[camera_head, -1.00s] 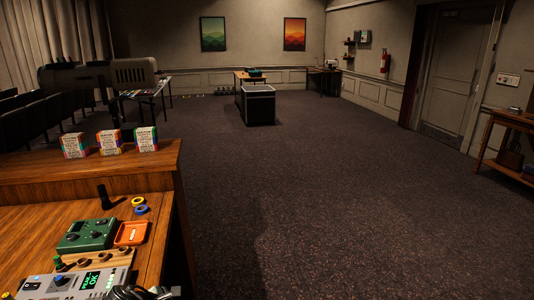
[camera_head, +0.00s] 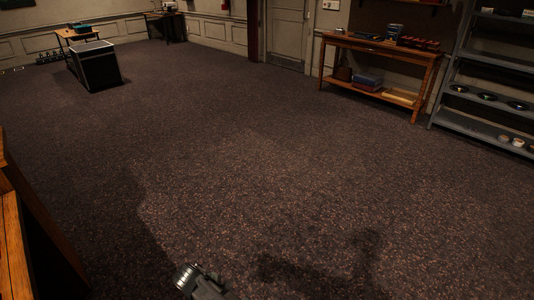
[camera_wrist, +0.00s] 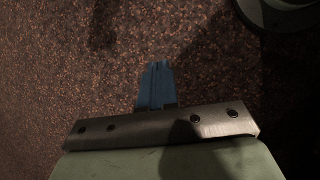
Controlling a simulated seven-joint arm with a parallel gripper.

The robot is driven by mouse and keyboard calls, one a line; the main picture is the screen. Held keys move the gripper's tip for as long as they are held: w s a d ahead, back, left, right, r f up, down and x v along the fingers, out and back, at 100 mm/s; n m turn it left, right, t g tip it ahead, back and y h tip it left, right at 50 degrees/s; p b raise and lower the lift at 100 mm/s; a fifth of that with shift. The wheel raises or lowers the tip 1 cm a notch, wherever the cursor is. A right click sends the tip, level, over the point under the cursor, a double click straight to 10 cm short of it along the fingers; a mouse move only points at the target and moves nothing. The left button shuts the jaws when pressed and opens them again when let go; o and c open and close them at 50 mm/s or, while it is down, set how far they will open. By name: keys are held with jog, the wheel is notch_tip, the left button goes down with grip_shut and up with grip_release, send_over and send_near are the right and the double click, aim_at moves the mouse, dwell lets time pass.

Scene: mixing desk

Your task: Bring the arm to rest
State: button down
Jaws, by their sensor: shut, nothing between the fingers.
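My gripper (camera_wrist: 158,85) shows in the wrist view with its blue fingers together, shut and empty. It points over the dark speckled carpet (camera_wrist: 60,40), and nothing touches the fingertips. In the head view a metallic piece of my own arm shows at the bottom edge, left of the middle. The rest of the arm is out of that frame. A dark shadow lies on the carpet beside that piece.
The wooden desk edge (camera_head: 12,245) is at the far left. The carpet (camera_head: 270,170) in the middle is clear. A black case (camera_head: 97,66) stands back left. A wooden side table (camera_head: 375,46) and a grey metal shelf (camera_head: 480,118) stand at the right.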

jog(key=s+d+f+m+g, duration=0.3)
jog(key=d+f+m, duration=0.25)
jog(key=d, duration=0.55)
jog(key=s+d+f+m+g, duration=0.2)
jog(key=s+d+f+m, duration=0.3)
jog(key=d, duration=0.6)
jog(key=s+d+f+m+g+y, duration=0.3)
jog(key=s+d+m, duration=0.4)
jog(key=s+d, duration=0.3)
jog(key=s+f+y, duration=0.1)
jog(key=s+f, duration=0.1)
jog(key=s, duration=0.1)
jog(key=shift+s+d+f+m+g+y, duration=0.25)
jog(key=shift+s+f+m+g+y, duration=0.05)
jog(key=shift+f+m, duration=0.1)
